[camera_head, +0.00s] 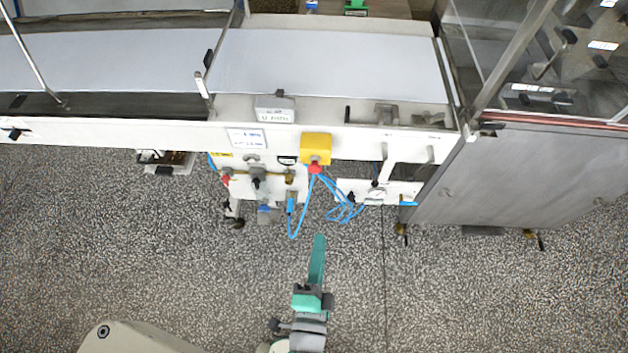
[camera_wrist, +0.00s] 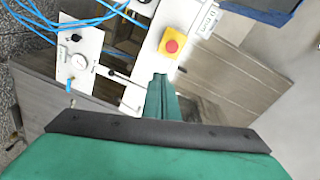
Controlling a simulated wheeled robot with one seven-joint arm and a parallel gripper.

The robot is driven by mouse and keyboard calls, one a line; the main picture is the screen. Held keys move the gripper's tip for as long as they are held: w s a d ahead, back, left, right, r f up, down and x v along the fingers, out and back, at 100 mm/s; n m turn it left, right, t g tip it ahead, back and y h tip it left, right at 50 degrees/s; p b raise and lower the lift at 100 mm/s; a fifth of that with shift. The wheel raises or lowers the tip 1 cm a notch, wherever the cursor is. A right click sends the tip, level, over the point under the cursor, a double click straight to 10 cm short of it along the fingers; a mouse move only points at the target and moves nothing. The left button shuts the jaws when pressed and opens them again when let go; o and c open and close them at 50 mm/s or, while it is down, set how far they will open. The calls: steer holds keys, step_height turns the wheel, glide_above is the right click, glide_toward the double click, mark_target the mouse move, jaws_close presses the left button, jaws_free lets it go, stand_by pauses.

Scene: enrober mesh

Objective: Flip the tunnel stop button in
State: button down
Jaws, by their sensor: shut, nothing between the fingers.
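The stop button is a red round knob (camera_wrist: 171,46) on a yellow box. In the head view the yellow box (camera_head: 316,147) is fixed to the front of the conveyor frame, with the red knob (camera_head: 314,169) at its lower face. My gripper (camera_head: 319,240) is shut and empty, its green fingers together, below the button in the head view and apart from it. In the wrist view the gripper's fingertips (camera_wrist: 160,80) show just below the button, with a gap between.
Blue hoses (camera_head: 294,220) hang beneath the button beside valves and fittings. A white panel with a gauge (camera_head: 375,194) sits to the right. A grey metal cabinet (camera_head: 490,178) stands further right. The floor in front is clear.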

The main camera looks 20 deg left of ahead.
mark_target(315, 171)
steer(key=w+a+m, duration=0.1)
steer(key=w+a+r+m+y, duration=0.1)
steer(key=a, duration=0.1)
steer(key=shift+w+m+y, duration=0.15)
steer(key=shift+m+y, duration=0.15)
steer(key=shift+w, duration=0.1)
steer(key=x, duration=1.3)
steer(key=shift+w+r, duration=0.15)
steer(key=shift+w, duration=0.25)
